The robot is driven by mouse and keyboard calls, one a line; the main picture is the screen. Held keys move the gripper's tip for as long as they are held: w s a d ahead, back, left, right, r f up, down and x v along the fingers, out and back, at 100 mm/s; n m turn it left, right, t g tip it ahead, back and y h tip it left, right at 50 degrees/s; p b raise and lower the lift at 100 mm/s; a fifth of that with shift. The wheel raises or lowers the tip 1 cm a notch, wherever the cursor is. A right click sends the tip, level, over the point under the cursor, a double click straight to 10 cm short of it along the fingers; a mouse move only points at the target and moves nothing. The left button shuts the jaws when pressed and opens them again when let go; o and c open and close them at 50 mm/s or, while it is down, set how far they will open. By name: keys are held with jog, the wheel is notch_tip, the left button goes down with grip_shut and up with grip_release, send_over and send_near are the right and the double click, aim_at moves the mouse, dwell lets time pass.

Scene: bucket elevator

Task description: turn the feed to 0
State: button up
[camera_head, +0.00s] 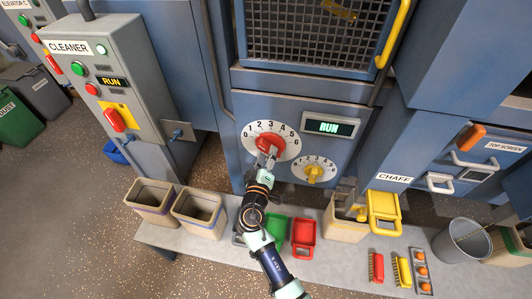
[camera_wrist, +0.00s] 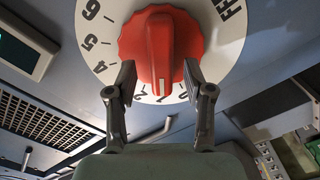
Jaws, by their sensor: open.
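The red feed knob (camera_head: 279,146) sits on a white dial with numbers 0 to 6 (camera_head: 262,127) on the blue machine front. In the wrist view the red knob (camera_wrist: 160,45) has a raised ridge with a white pointer line at its lower end. The pointer is near the low numbers, but the exact number is hard to read. Part of the lettering "FEED" shows at the right of the dial (camera_wrist: 225,45). My gripper (camera_wrist: 160,80) is open, with one finger on each side of the ridge and gaps between. It also shows in the head view (camera_head: 267,160), in front of the knob.
A smaller dial with a yellow knob (camera_head: 314,173) is just below right. A green "RUN" display (camera_head: 329,127) is above it. The cleaner control box (camera_head: 113,77) is at left.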

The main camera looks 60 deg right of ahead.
jog(key=shift+x, duration=1.05)
grip_shut()
jog(key=n, duration=0.5)
jog(key=shift+w+a+f, duration=0.1)
grip_release()
